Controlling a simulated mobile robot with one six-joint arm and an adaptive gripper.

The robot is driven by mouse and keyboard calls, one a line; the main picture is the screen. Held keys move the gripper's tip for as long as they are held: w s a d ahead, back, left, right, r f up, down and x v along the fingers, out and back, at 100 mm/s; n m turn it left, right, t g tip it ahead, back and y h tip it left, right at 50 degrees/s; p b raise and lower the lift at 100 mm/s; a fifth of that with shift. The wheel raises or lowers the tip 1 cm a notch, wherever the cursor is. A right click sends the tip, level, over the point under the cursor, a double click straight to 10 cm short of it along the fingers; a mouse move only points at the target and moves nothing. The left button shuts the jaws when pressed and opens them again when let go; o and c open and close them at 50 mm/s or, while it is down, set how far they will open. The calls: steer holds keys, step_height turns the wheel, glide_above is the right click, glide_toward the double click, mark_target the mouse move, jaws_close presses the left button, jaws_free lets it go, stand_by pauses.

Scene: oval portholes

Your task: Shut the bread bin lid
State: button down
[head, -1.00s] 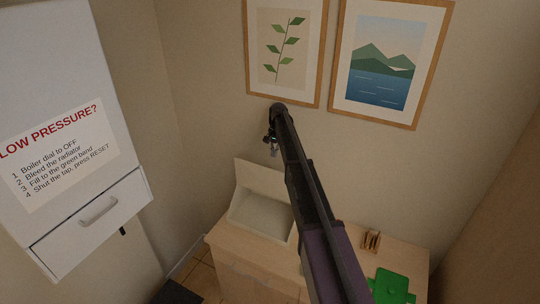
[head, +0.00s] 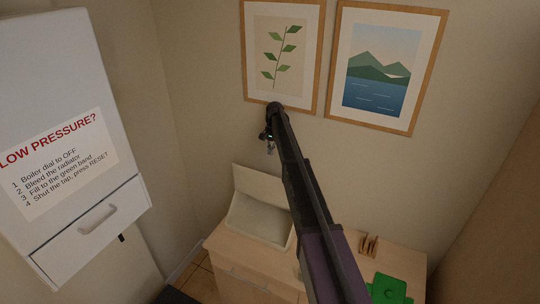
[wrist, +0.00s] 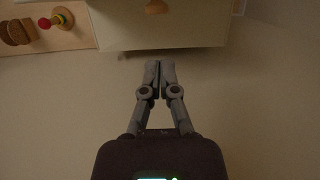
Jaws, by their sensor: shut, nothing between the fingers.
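The bread bin (head: 258,217) is a cream box on the wooden counter, with its lid (head: 260,184) standing up and open at the back. My arm hides part of the bin's right side. My gripper (head: 270,148) is high by the back wall, above the lid and apart from it in the picture. In the wrist view my gripper (wrist: 160,66) is shut and empty, its fingertips just below the edge of a pale panel that looks like the lid (wrist: 160,30). I cannot tell whether they touch it. A round wooden knob (wrist: 156,6) shows at the top.
The counter (head: 345,278) also holds a toast rack (head: 369,245) and a green object (head: 388,289) at the right. Two framed pictures (head: 284,50) (head: 385,65) hang on the back wall. A white wall cabinet (head: 60,90) with a handle is at left.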

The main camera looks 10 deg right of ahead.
steer(key=b+x, duration=0.8)
steer(key=x, duration=0.1)
steer(key=shift+f+b, duration=0.2)
steer(key=shift+b, duration=0.15)
